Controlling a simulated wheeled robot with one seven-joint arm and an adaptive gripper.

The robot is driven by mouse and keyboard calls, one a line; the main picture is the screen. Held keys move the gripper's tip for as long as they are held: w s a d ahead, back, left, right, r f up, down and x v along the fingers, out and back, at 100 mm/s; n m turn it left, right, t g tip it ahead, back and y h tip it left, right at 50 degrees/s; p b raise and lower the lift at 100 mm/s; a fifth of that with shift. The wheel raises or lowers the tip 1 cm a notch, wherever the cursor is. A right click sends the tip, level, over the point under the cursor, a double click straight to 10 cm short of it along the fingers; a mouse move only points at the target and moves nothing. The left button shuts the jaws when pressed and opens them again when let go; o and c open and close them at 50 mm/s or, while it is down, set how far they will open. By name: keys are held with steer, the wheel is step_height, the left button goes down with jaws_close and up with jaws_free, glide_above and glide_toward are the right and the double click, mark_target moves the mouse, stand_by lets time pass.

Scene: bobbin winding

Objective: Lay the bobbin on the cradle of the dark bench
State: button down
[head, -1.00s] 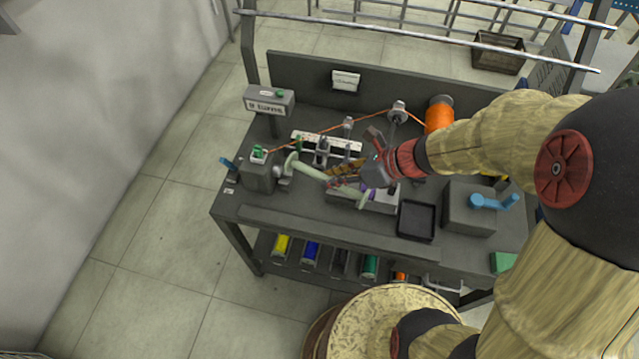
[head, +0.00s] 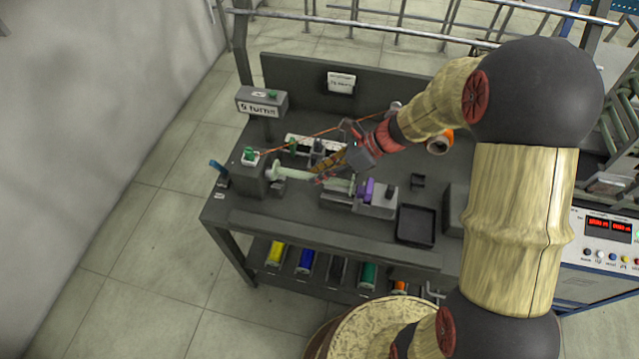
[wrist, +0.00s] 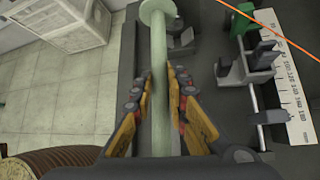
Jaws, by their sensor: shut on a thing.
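The bobbin (head: 308,174) is a pale green rod with round flanged ends. My gripper (head: 333,170) is shut around its middle, also seen in the wrist view (wrist: 160,78), where the bobbin (wrist: 159,50) runs between both fingers. The bobbin lies roughly level over the dark bench (head: 300,228), between a grey headstock block (head: 249,178) on the left and a purple-tipped tailstock (head: 377,200) on the right. My gripper and the bobbin hide much of what lies below, so I cannot tell whether the bobbin touches the cradle.
A white scale bar (wrist: 290,90) with grey brackets (wrist: 240,68) stands behind the bobbin. An orange thread (wrist: 265,28) crosses above it from an orange spool (head: 438,144). A black tray (head: 416,225) lies at right. The bench's front strip is clear.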

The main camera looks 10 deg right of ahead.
steer(key=shift+w+d+f, duration=0.1)
steer(key=shift+w+f, duration=0.55)
steer(key=shift+f, duration=0.1)
steer(key=shift+w+f+b, duration=0.15)
steer(key=shift+f+b, duration=0.5)
steer(key=shift+f, duration=0.25)
steer(key=shift+w+f+b, duration=0.1)
steer(key=shift+f+b, duration=0.5)
steer(key=shift+f, duration=0.25)
steer(key=shift+f, duration=0.15)
steer(key=c, duration=2)
jaws_free()
steer(key=shift+c, duration=0.2)
